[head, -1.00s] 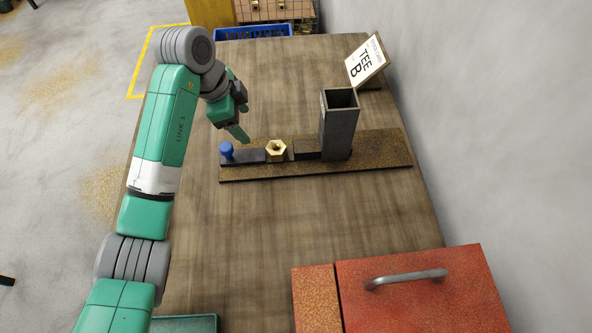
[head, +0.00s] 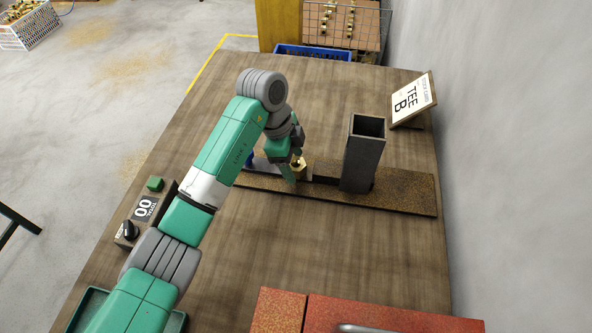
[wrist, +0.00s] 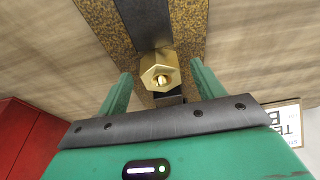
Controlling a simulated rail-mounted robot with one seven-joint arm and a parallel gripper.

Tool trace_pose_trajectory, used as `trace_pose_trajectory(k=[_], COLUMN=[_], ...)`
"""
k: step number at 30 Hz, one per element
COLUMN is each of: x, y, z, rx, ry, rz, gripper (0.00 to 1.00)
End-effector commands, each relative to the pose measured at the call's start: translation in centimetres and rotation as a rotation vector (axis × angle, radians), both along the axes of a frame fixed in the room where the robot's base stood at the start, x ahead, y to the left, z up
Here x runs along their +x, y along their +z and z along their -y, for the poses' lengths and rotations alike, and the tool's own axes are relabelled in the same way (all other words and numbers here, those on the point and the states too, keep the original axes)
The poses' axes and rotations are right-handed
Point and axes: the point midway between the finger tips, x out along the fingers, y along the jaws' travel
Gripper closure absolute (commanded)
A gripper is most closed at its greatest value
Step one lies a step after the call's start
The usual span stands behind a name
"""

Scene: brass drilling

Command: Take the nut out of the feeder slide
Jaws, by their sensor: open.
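The brass hex nut (head: 299,167) sits in the feeder slide, left of the upright dark feeder tube (head: 361,160). My gripper (head: 293,166) is low over the slide at the nut, partly covering it in the head view. In the wrist view the nut (wrist: 159,70) lies between the two spread green fingers (wrist: 160,86), with a visible gap on each side. The dark slide strip (wrist: 146,22) runs away beyond the nut. The gripper is open and holds nothing. A blue knob (head: 250,159) at the slide's left end is partly hidden behind my arm.
The feeder's speckled base board (head: 405,197) lies on the wooden table. A red box (head: 280,312) is at the front, a counter box (head: 146,208) at left, and a blue crate (head: 310,51) beyond the far edge.

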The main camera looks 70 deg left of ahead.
Motion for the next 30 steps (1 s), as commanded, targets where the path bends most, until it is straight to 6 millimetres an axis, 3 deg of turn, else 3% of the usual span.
trace_pose_trajectory(k=[2, 8, 17, 25, 30], x=[0.2, 0.3, 0.3, 0.3, 0.3], y=[-1.1, -0.9, -0.9, -0.6, 1.0], z=[0.2, 0.2, 0.2, 0.2, 0.2], rx=[0.001, 0.002, 0.002, 0.002, 0.002], ry=[0.0, 0.0, 0.0, -0.001, -0.001], rz=[0.001, 0.001, 0.001, 0.003, 0.003], gripper=[0.33, 0.35, 0.94, 0.94, 0.94])
